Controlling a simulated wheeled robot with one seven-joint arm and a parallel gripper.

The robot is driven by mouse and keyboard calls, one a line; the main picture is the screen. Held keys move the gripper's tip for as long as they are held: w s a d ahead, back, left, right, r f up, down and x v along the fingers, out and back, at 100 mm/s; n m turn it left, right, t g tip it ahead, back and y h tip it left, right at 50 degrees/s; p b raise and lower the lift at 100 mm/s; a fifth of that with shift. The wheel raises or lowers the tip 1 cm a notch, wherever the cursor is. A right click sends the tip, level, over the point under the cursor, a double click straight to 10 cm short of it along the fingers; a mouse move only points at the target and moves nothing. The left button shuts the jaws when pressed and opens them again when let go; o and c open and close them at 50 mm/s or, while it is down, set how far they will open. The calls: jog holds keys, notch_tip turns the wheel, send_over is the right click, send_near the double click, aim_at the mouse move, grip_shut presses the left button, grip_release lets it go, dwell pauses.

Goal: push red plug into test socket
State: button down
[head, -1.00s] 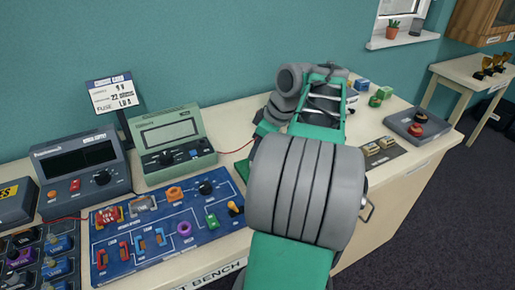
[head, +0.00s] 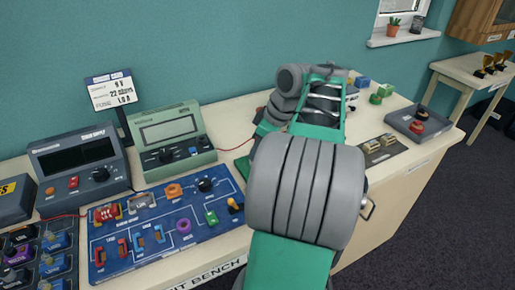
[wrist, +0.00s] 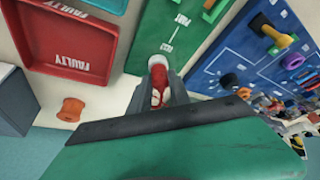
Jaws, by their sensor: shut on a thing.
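In the wrist view my gripper (wrist: 158,92) is shut on a red plug (wrist: 157,76). The plug has a pale round end, pointing toward a green board (wrist: 185,22) with white print and a white line. The print is too small to read surely. I cannot tell whether the pale end touches the board or a socket; the test socket is not clearly seen. In the head view my arm hides the gripper and plug, and only an edge of a green board (head: 242,165) shows behind it.
A red tray marked FAULTY (wrist: 72,62) and an orange spool (wrist: 72,109) lie left in the wrist view. A blue circuit board (head: 165,262) with several coloured parts, a green meter (head: 172,143) and a power supply (head: 78,168) stand left of my arm.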

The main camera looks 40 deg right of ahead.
jog(key=shift+f, duration=0.1)
jog(key=c, duration=0.7)
grip_release()
jog(key=shift+o, duration=0.2)
notch_tip(320, 180, up, 8)
jog(key=p, duration=0.8)
dwell(0.3)
